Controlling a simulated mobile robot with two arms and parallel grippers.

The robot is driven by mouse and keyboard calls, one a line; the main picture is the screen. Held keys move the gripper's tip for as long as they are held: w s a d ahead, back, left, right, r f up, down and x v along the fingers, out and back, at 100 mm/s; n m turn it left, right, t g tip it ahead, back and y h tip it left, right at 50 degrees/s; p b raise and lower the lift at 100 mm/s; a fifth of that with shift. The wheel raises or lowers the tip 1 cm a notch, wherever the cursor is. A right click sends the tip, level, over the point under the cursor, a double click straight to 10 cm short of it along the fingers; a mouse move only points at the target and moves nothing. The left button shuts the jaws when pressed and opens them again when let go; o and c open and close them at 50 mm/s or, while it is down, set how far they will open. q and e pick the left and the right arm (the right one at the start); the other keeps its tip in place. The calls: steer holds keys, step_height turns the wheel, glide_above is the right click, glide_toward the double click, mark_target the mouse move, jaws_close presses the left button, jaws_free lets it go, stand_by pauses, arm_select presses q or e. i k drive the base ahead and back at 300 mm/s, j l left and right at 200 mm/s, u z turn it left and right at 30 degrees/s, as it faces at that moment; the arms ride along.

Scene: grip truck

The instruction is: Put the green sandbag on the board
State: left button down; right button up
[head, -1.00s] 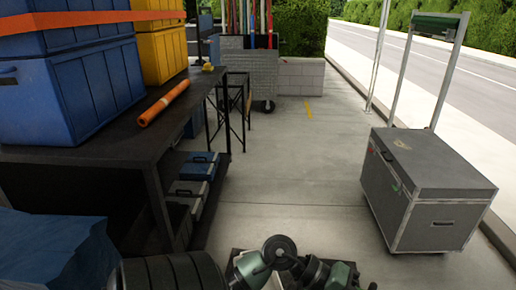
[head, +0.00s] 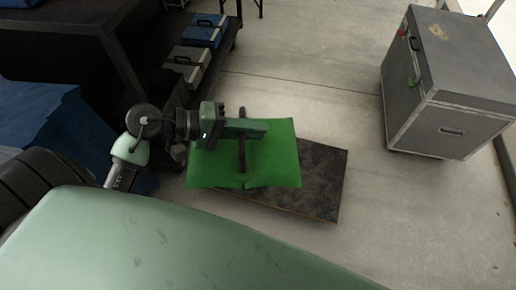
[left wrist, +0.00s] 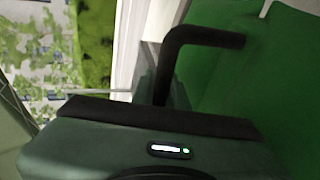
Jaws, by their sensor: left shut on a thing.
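The green sandbag (head: 275,160) hangs under my left gripper (head: 242,150) in the head view. A dark bar-shaped handle shows at the gripper's fingers. My left gripper is shut on the sandbag. The bag covers the left part of the dark speckled board (head: 322,180); I cannot tell whether it touches the board. My right gripper is in neither view.
A grey wheeled case (head: 445,90) stands at the right on the concrete floor. A black shelf table (head: 75,45) with blue and grey toolboxes (head: 200,35) is at the left. A blue bag (head: 60,130) lies at the left. Floor behind the board is clear.

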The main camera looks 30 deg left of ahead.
mark_target(309, 170)
steer(key=i+l+u, duration=0.15)
steer(key=l, duration=0.2)
steer(key=i+l+u, duration=0.1)
steer(key=i+l, duration=0.15)
steer(key=i+l+u, duration=0.15)
steer(key=l, duration=0.35)
steer(key=i+l+u, duration=0.1)
steer(key=l, duration=0.3)
steer(key=i+l+u, duration=0.15)
steer(key=l, duration=0.25)
steer(key=i+l, duration=0.1)
steer(key=l, duration=0.15)
steer(key=i+l, duration=0.1)
steer(key=l, duration=0.15)
